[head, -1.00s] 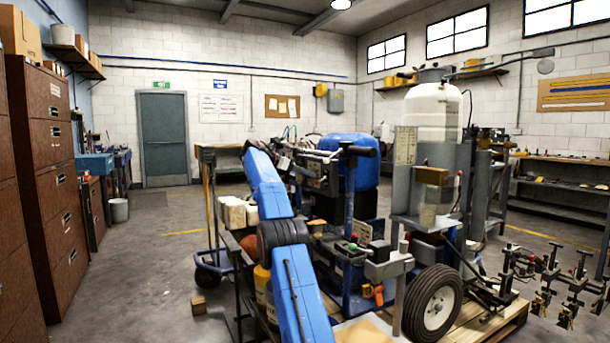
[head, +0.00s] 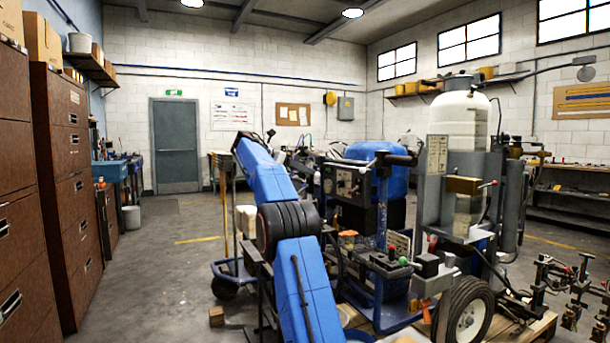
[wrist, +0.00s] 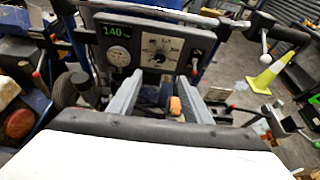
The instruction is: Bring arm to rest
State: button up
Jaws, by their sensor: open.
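My arm (head: 268,185) rises in front of the line striper in the head view, bent at a dark joint. My gripper's end is not clear there. In the wrist view my gripper (wrist: 157,98) is open, its two grey fingers spread. An orange piece (wrist: 175,106) shows between the fingers; I cannot tell its depth. Beyond the fingers is the striper's control panel (wrist: 148,52), with a round gauge, a dial and a green display reading 140. In the head view the striper (head: 385,230) has a blue tank, handlebars and a pale upright tank (head: 458,140).
Brown cabinets (head: 80,180) line the left side. The floor (head: 170,270) between them and the striper is mostly clear. A wooden block (head: 217,316) lies there. A black wheel (head: 468,312) stands close at right. A yellow cone (wrist: 266,74) shows in the wrist view.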

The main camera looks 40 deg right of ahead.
jog(key=shift+w+a+r, duration=0.15)
jog(key=shift+a+r, duration=0.1)
jog(key=shift+a, duration=0.35)
jog(key=s+a+f+m+t+y, duration=0.3)
jog(key=s+a+f, duration=0.2)
jog(key=s+a, duration=0.65)
jog(key=s+a+f+m+t+y, duration=0.35)
jog(key=s+a, duration=0.45)
jog(key=a, duration=0.7)
jog(key=s+a+f+m+y, duration=0.2)
jog(key=s+a+f+m, duration=0.1)
jog(key=s+a+f, duration=0.4)
jog(key=s+a+f+m+t+y, duration=0.1)
jog(key=s+a+f+m+y, duration=0.1)
jog(key=s+a+f, duration=0.5)
jog(key=s+a+f+m+y, duration=0.2)
jog(key=s+a+f+m, duration=0.2)
jog(key=s+f, duration=1)
jog(key=s+a, duration=0.1)
jog(key=a, duration=0.1)
jog(key=shift+s+a+y, duration=0.3)
jog(key=shift+a+y, duration=0.05)
jog(key=shift+a, duration=0.05)
